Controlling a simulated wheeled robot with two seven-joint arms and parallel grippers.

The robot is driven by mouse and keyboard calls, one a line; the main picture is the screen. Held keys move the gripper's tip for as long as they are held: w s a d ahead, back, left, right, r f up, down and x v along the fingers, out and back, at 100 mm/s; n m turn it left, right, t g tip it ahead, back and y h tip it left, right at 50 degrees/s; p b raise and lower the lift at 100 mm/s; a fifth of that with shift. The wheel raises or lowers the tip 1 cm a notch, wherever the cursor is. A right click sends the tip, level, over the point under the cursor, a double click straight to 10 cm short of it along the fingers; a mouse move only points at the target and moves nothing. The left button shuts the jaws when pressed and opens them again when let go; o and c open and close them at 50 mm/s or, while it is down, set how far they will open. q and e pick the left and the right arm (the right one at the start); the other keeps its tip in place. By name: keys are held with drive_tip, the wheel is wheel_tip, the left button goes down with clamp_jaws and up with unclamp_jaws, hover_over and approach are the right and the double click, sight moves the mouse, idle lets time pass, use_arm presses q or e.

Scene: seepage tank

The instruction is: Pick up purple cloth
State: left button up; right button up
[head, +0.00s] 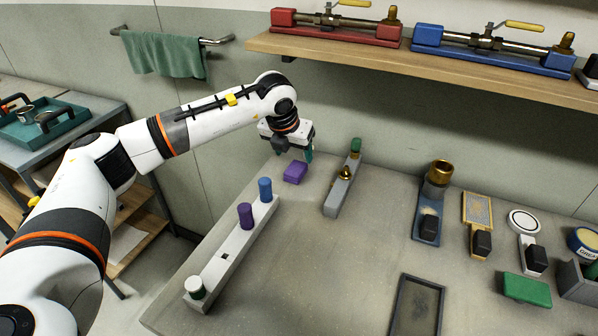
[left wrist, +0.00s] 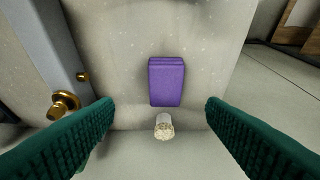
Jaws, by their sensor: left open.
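The purple cloth (head: 295,172) is a small folded block lying flat on the grey bench top, near its back left edge. In the left wrist view the purple cloth (left wrist: 166,82) lies ahead, between the two green fingers and apart from both. My left gripper (head: 294,156) is open and empty above and just behind the cloth in the head view. Its fingertips also show in the left wrist view (left wrist: 160,108). My right gripper is not in view.
A wooden shelf (head: 420,65) with red and blue valve units hangs above. Open bench lies at centre.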

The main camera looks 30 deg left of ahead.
sight(295, 169)
use_arm(q)
drive_tip(key=x, duration=0.2)
drive_tip(key=shift+w+f, duration=0.15)
drive_tip(key=shift+f, duration=0.2)
drive_tip(key=x, duration=0.1)
drive_tip(key=p+x, duration=0.1)
drive_tip(key=x, duration=0.2)
drive_tip(key=shift+a+f, duration=0.15)
drive_tip(key=shift+a, duration=0.2)
drive_tip(key=shift+w+f, duration=0.15)
drive_tip(key=shift+f, duration=0.3)
drive_tip(key=c, duration=1)
drive_tip(key=shift+c, duration=0.2)
drive_tip(key=shift+r, duration=0.1)
drive_tip(key=shift+s+r, duration=0.25)
drive_tip(key=shift+r, duration=0.1)
wheel_tip(295, 169, up, 11)
drive_tip(key=b, duration=0.1)
drive_tip(key=s+d+b, duration=0.1)
drive_tip(key=s+b, duration=0.3)
drive_tip(key=s, duration=1.5)
drive_tip(key=shift+s+f, duration=0.15)
drive_tip(key=shift+s, duration=0.15)
